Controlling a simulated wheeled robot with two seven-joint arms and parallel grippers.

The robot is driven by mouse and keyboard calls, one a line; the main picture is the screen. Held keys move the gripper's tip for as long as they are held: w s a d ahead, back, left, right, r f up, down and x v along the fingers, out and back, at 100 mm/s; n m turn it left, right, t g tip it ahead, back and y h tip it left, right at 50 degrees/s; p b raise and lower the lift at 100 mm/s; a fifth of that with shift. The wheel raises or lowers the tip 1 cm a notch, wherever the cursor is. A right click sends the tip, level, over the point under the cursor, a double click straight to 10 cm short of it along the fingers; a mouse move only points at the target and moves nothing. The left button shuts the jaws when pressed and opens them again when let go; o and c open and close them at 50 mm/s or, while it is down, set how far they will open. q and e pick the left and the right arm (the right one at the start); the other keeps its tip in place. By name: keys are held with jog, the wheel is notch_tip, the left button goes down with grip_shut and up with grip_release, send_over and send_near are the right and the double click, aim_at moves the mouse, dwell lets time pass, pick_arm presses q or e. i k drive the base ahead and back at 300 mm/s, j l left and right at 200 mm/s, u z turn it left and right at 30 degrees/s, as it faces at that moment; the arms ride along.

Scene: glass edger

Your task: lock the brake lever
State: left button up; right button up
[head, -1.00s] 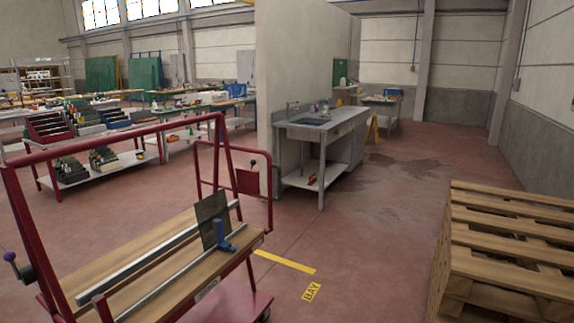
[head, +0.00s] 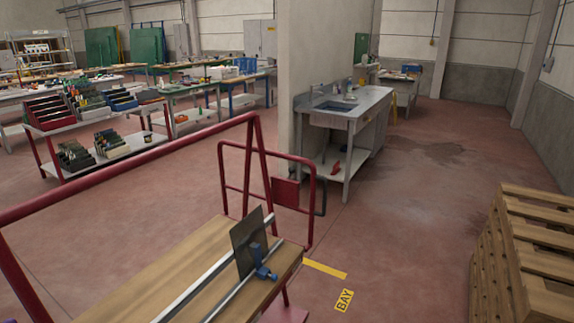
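The red-framed cart (head: 262,165) stands in front of me with a wooden deck (head: 150,275). A dark glass pane (head: 247,245) stands upright on the deck beside a blue clamp (head: 262,262) and metal rails. I cannot make out the brake lever clearly now. Neither of my grippers is in view.
A wooden pallet stack (head: 535,255) stands at the right. A sink bench (head: 345,115) is beyond the cart. A red rack table (head: 95,145) is at the left. Red floor with a yellow BAY mark (head: 344,300) lies open between cart and pallets.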

aim_at(292, 170)
jog(key=i+u, duration=0.15)
jog(key=u, duration=0.5)
jog(key=i+l+u, duration=0.2)
jog(key=i+l, duration=0.15)
jog(key=i+l+u, duration=0.4)
jog(key=i+l, duration=0.15)
jog(key=l, duration=0.3)
jog(key=i+l, duration=0.25)
jog(key=l, duration=0.1)
